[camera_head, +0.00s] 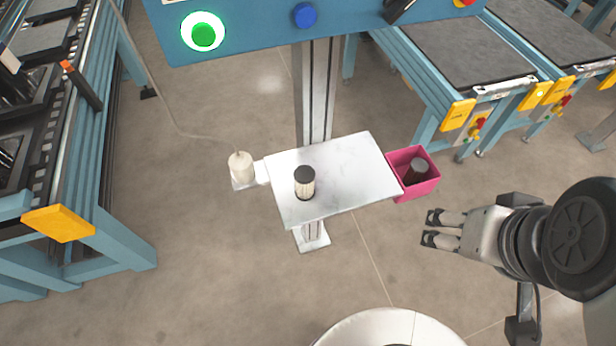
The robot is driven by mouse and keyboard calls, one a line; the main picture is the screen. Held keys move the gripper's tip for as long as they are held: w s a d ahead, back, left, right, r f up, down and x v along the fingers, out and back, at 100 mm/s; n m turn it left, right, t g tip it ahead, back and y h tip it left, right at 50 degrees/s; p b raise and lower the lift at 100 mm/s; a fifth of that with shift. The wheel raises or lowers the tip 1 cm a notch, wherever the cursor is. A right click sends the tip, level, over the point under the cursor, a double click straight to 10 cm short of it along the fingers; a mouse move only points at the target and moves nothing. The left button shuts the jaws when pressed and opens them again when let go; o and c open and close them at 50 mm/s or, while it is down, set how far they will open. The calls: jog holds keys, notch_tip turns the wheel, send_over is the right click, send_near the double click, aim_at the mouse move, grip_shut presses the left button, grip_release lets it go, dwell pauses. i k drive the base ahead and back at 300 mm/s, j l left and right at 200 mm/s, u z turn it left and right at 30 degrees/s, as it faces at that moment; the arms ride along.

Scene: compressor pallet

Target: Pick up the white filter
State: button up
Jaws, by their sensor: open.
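The white filter (305,186) stands upright on a small white table (348,160), left of its middle. It has a black top cap and a pale ribbed body. My gripper (432,228) is at the right, to the right of the table and apart from it. Its two fingers are open with nothing between them, pointing left in the picture. The filter is well to the left of the fingertips.
A pink bin (422,184) with a dark cylinder (416,170) in it adjoins the table's right edge. A whitish bottle-like tool (240,167) with a cable sits on a small left bracket. A blue panel (255,35) stands behind. Conveyors flank both sides.

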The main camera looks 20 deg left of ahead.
aim_at(304, 176)
jog(key=u, duration=1.75)
